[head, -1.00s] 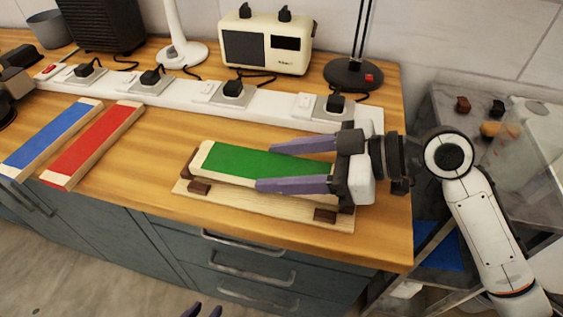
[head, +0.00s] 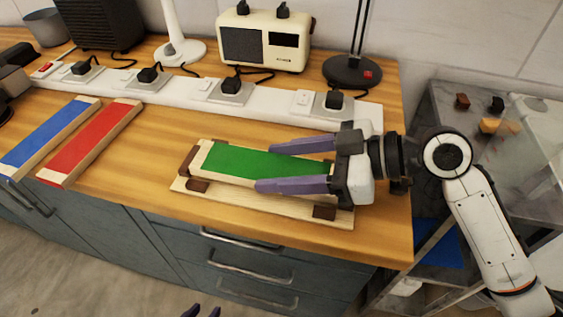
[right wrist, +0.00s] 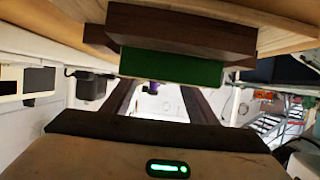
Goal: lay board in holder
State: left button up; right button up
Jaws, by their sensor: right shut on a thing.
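A green-topped wooden board (head: 232,160) lies lengthwise over the wooden holder (head: 232,203), near the bench's front edge. Its left end is by the dark brown corner blocks at the holder's left; a front right block (head: 324,212) also shows. My right gripper (head: 264,167) has its purple fingers along both long sides of the board, shut on it. The board's right end is hidden by the gripper. Whether the board rests fully on the holder's base is hard to tell.
A red board (head: 92,142) and a blue board (head: 50,135) lie to the left. A white power strip (head: 190,92) with plugs runs behind. A cream radio (head: 264,42) and a dark lamp base (head: 351,71) stand at the back. Bench between red board and holder is clear.

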jog(key=shift+f+b, duration=0.35)
jog(key=shift+f, duration=0.2)
jog(key=o, duration=1.3)
jog(key=shift+d, duration=0.1)
jog(key=b+v, duration=0.1)
jog(key=v, duration=0.8)
jog(key=shift+s+d+r, duration=0.2)
jog(key=shift+d+r, duration=0.15)
jog(key=shift+d, duration=0.1)
